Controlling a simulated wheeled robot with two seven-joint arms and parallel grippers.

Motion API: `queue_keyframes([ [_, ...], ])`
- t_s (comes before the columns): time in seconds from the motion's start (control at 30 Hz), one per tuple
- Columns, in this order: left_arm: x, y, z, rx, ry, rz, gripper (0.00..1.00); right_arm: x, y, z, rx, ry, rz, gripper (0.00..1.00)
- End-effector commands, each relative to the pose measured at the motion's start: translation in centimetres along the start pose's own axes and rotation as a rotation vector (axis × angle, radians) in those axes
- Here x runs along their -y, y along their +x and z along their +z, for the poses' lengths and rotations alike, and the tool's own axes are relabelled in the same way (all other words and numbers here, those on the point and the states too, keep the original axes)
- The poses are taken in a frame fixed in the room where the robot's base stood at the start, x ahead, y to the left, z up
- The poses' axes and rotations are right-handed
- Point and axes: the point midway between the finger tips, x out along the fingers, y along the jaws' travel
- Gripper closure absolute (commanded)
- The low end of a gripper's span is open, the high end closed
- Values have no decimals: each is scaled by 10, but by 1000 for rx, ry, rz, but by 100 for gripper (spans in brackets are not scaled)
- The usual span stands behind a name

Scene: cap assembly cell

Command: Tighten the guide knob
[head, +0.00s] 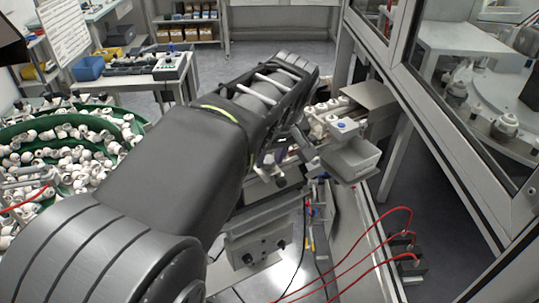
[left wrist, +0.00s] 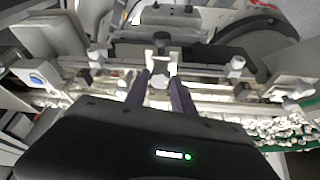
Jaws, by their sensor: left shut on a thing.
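My left gripper (left wrist: 160,78) shows in the left wrist view with its two dark fingers on either side of a small light-grey piece, which looks like the guide knob (left wrist: 160,68). The fingers are closed on it, at the middle of the guide rail (left wrist: 205,88). A dark block with a round top (left wrist: 161,40) stands just beyond the fingertips. In the head view my left arm reaches over the feeder track, and its forearm hides most of the gripper and the knob. My right gripper is in neither view.
Other grey knobs sit along the rail, at right (left wrist: 237,66) and left (left wrist: 97,58). A green bowl of white caps (head: 70,135) stands at left. A glazed machine frame (head: 430,110) borders the right, with red hoses (head: 385,215) low beside it.

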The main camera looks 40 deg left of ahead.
Motion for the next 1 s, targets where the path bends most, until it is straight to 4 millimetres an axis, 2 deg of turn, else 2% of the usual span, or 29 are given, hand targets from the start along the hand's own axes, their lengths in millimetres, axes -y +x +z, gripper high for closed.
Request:
queue_keyframes([
  [0.13,0,0,0,0,0,0,100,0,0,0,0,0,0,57],
  [0.57,0,0,0,-1,25,12,100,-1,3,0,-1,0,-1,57],
  [1.0,1,1,0,-2,249,108,100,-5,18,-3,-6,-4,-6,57],
])
